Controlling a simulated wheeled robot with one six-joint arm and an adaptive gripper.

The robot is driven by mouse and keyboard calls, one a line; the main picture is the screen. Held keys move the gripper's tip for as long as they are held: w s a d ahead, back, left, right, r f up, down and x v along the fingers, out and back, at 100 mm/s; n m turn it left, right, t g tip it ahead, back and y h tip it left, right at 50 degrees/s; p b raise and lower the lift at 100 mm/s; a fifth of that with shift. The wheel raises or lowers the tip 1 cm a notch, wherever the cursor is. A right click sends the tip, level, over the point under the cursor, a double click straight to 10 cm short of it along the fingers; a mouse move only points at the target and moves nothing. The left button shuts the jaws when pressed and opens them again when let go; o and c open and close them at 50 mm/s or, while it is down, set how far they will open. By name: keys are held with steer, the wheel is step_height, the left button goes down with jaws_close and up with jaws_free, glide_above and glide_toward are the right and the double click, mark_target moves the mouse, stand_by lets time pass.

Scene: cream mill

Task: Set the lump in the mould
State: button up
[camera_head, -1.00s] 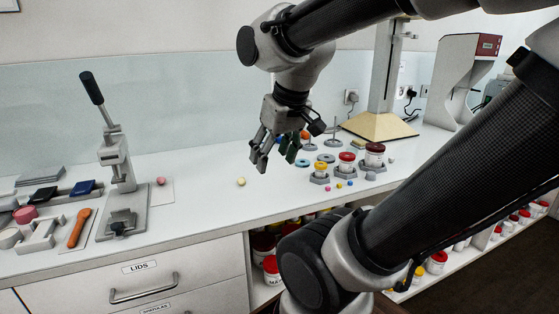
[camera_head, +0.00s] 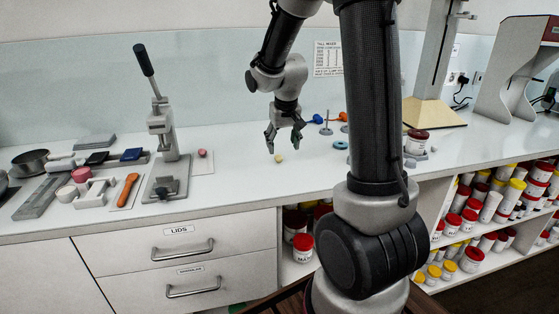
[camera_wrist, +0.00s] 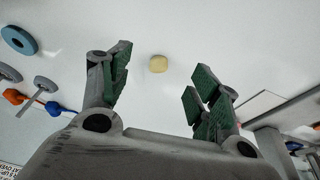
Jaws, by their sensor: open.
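A small pale-yellow lump (camera_head: 279,158) lies on the white worktop. It also shows in the wrist view (camera_wrist: 158,64), just beyond the gap between the fingers and apart from them. My gripper (camera_head: 284,146) is open and empty, pointing down just above and close to the lump; its green-padded fingers show spread in the wrist view (camera_wrist: 160,82). A grey lever press (camera_head: 163,130) stands to the left, with a small dark-knobbed grey block (camera_head: 167,187) on its base plate. I cannot tell for sure which piece is the mould.
A pink lump (camera_head: 203,152) lies on a pale card right of the press. An orange-handled tool (camera_head: 127,189), grey blocks and a pan (camera_head: 30,160) crowd the left. Blue rings (camera_head: 341,145) and jars stand right. Worktop around the yellow lump is clear.

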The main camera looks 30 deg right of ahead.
mark_target(278, 154)
steer(key=shift+m+t, duration=0.3)
steer(key=shift+t, duration=0.2)
steer(key=w+f, duration=0.1)
steer(key=f, duration=0.1)
steer(key=w+f, duration=0.2)
steer(key=w+d+f, duration=0.1)
steer(key=f, duration=0.1)
steer(key=shift+w, duration=0.25)
steer(key=shift+r, duration=0.1)
steer(key=c, duration=1)
